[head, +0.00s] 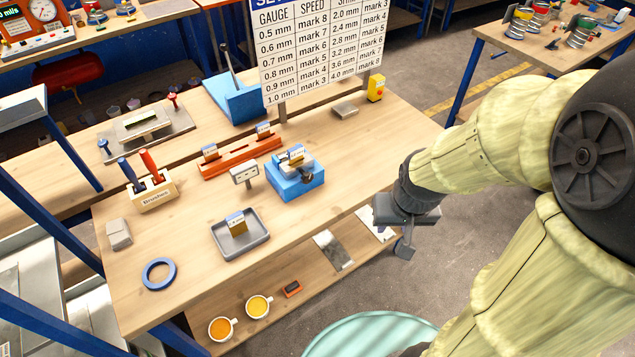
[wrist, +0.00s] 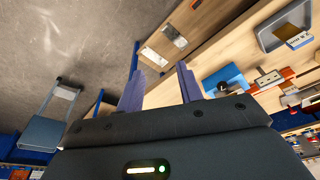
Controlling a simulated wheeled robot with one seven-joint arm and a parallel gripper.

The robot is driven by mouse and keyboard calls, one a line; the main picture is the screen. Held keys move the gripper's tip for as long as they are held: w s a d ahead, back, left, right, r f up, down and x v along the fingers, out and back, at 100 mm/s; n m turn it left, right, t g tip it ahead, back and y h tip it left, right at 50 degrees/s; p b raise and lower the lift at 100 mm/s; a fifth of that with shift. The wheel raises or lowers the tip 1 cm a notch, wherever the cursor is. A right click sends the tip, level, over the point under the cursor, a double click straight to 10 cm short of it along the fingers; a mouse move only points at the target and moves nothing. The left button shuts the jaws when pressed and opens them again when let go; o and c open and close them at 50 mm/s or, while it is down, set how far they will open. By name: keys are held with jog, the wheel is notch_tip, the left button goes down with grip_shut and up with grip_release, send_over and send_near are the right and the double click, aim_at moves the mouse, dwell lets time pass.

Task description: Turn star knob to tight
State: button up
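A metal plate (head: 140,135) at the back left carries a red knob (head: 173,99) and a blue knob (head: 104,146), whose shapes are unclear. My gripper (head: 403,245) hangs off the bench's right front edge, apart from all these. In the wrist view its two fingers (wrist: 160,72) are spread with nothing between them.
A gauge chart (head: 320,60) stands behind. Two cups (head: 258,306) sit on the lower shelf. Bare bench top lies right of the blue fixture.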

jog(key=o, duration=0.3)
jog(key=shift+o, duration=0.8)
jog(key=shift+w+d+f, duration=0.1)
jog(key=shift+w+f, duration=0.15)
jog(key=shift+f, duration=0.05)
jog(key=w+f+n+t+b, duration=0.2)
jog(key=w+f+n, duration=0.2)
jog(key=w+f, duration=0.3)
jog(key=w+a+f+n+t+y+b, duration=0.3)
jog(key=a+f+t+y+b, duration=0.2)
jog(key=f+t+y, duration=0.5)
jog(key=shift+w+a+f+n, duration=0.3)
jog(key=shift+w+a, duration=0.1)
jog(key=shift+a, duration=0.75)
jog(key=shift+w+f+b, duration=0.1)
jog(key=shift+b, duration=0.25)
